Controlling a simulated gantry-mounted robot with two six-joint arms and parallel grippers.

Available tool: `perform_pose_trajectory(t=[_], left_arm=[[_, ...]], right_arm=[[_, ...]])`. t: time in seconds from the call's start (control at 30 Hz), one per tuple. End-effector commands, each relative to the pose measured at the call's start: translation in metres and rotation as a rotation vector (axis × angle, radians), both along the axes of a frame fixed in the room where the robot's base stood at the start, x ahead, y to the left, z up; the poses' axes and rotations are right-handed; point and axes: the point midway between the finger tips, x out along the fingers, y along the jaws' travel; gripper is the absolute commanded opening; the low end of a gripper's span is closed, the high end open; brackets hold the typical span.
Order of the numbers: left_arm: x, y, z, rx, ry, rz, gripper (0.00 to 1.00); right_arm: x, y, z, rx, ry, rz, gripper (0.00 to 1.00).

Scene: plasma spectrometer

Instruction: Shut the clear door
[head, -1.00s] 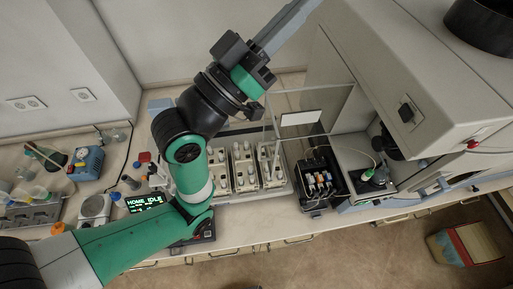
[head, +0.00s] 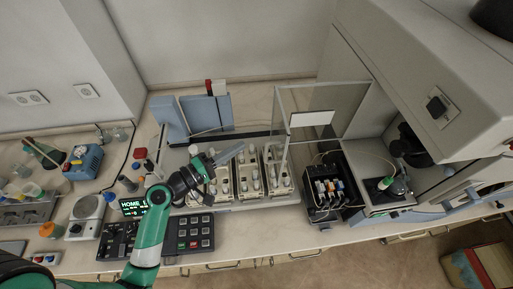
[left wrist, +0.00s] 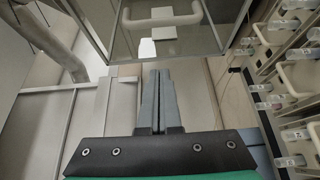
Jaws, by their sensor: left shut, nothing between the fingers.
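The clear door (head: 345,100) is a see-through framed panel with a white label. It stands open, swung out to the left from the grey spectrometer (head: 420,75), whose compartment is exposed. In the left wrist view the clear door (left wrist: 120,45) fills the top, with a pale handle (left wrist: 162,19) beyond the fingertips. My left gripper (head: 241,148) is shut and empty, over the vial racks and left of the door. Its fingers (left wrist: 157,72) point toward the door in the wrist view; whether they touch it cannot be told, though a gap appears in the head view. My right gripper is out of view.
Vial racks (head: 248,180) stand below my left gripper. A black pump unit (head: 329,188) with coloured parts sits in front of the door. A blue box (head: 208,112) is at the back. A keypad (head: 190,233) lies near the front edge.

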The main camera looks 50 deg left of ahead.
Motion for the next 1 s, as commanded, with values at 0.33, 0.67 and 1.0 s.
perform_pose_trajectory(t=[0.33, 0.67, 1.0], left_arm=[[0.054, -0.016, 0.003, -0.001, 0.003, -0.004, 0.00], [0.045, -0.038, 0.001, 0.003, 0.000, 0.000, 0.00], [0.047, -0.039, 0.001, 0.002, 0.000, 0.000, 0.00]], right_arm=[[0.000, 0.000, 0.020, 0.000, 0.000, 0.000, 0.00], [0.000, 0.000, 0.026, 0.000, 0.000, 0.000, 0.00], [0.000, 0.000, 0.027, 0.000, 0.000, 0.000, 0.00]])
